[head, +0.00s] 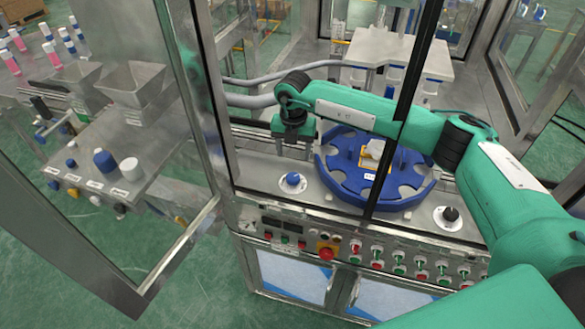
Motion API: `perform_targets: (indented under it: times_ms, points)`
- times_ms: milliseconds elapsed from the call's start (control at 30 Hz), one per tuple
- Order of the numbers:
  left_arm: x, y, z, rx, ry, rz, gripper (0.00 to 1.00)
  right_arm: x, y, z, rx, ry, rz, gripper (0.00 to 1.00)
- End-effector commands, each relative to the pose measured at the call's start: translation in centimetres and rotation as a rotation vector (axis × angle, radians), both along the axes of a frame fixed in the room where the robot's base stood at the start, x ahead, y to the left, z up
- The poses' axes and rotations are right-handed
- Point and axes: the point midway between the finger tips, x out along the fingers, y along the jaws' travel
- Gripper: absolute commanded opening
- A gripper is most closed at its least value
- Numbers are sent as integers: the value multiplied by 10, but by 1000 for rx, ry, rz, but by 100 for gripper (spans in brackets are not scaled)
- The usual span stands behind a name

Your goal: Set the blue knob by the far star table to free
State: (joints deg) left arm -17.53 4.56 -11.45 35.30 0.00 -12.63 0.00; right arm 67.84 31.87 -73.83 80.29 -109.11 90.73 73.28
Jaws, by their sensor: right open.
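The blue knob (292,179) sits on a round white dial plate on the steel deck, left of the blue star table (338,181). Its setting is too small to read. My right arm reaches in from the right, across the star table. My right gripper (293,152) points down above and just behind the blue knob. It is open and apart from the knob, with nothing seen between its fingers. My left gripper is not in view.
A black knob (450,215) on a white plate stands right of the star table. A button panel (325,254) runs along the front. A dark door post (400,125) stands before the star table. An open glass door (185,235) is at left.

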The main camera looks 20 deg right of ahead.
Motion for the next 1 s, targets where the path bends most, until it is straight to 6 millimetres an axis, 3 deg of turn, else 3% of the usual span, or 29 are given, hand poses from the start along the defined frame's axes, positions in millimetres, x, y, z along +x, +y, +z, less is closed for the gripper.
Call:
perform_targets:
  times_ms: [100, 200, 500, 900, 1000]
  points:
    - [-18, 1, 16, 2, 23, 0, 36, -1, 1, -23, 0, 6, -1, 59]
    - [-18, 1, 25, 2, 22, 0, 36, -1, 0, -45, -1, 4, -1, 59]
    - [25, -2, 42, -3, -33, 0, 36, 0, 1, -90, 2, 1, 0, 59]
    - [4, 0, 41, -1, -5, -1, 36, 0, 0, -99, 1, 0, 0, 59]
    - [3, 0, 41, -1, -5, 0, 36, 0, 0, -98, 1, 0, 0, 39]
